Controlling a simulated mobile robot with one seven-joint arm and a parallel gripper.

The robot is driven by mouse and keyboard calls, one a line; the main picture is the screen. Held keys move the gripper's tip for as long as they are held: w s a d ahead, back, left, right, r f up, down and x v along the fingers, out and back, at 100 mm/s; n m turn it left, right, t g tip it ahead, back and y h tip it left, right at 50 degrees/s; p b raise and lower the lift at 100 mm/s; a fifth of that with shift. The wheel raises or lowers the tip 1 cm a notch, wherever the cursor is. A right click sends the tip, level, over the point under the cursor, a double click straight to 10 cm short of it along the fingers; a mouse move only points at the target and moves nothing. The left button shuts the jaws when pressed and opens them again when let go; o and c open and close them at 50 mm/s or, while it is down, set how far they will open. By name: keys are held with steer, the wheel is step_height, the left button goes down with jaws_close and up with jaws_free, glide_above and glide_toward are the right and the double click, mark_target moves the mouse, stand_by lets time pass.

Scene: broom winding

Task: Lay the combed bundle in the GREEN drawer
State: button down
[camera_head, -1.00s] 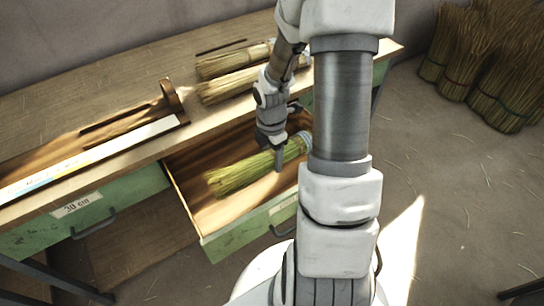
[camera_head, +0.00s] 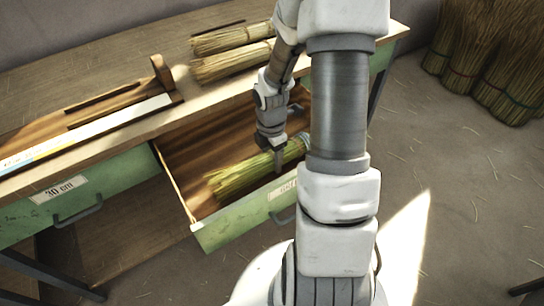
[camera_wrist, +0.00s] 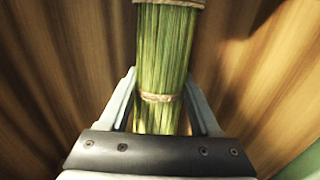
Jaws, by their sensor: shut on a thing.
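The green-yellow bundle (camera_head: 236,178) is in or just over the open green drawer (camera_head: 232,228), lying lengthwise along its front. My gripper (camera_head: 275,168) reaches down into the drawer and is shut on the bundle. In the wrist view the bundle (camera_wrist: 164,60) runs between the two fingers, with a twine band (camera_wrist: 160,97) near the fingertips and another at the top edge. Brown drawer wood shows on both sides of it. I cannot tell whether the bundle touches the drawer floor.
A closed drawer labelled 30 cm (camera_head: 75,198) is to the left. On the bench (camera_head: 120,70) lie two more bundles (camera_head: 232,62) and a wooden board with a ruler strip (camera_head: 100,125) and upright stop. Several large bundles (camera_head: 490,60) stand on the floor at right.

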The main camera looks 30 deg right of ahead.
jaws_free()
stand_by(0.3)
step_height(320, 180, up, 18)
steer(key=p, duration=0.7)
steer(key=shift+a+f, duration=0.1)
steer(key=shift+f, duration=0.15)
steer(key=shift+a, duration=0.1)
